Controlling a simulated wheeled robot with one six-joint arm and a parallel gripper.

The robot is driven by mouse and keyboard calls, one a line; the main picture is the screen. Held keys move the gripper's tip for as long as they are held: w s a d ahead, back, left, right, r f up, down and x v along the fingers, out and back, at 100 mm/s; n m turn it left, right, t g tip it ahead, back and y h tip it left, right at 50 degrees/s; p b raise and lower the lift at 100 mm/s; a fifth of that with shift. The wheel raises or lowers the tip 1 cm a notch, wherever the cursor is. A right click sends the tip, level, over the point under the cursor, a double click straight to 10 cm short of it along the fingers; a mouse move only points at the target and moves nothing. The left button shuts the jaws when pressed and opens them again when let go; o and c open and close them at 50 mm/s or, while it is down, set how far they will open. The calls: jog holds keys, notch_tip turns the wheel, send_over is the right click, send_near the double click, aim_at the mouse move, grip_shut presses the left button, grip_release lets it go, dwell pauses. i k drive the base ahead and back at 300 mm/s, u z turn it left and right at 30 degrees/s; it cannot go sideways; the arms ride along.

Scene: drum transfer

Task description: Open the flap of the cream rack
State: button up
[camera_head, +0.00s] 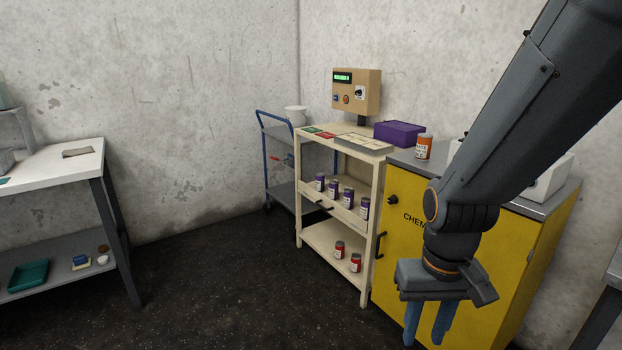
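The cream rack (376,215) stands in the middle of the view, between a blue trolley and a yellow cabinet. A cream strip with a dark handle (325,205) runs along the front of its middle shelf; it looks like the flap, but its exact position is hard to tell. Several purple-labelled cans (347,197) stand on that shelf. Two red cans (340,249) stand on the bottom shelf. My gripper (425,337) hangs in front of the yellow cabinet, to the right of the rack and apart from it. Its blue fingers point down, spread and empty.
A control box (357,92) stands behind the rack. The blue trolley (283,150) is at its left. A table (60,165) stands far left. Dark floor before the rack is clear.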

aim_at(356, 220)
jog(key=u, duration=0.15)
jog(key=i, duration=1.05)
jog(key=u, duration=0.25)
jog(key=i, duration=1.75)
jog(key=z, duration=0.35)
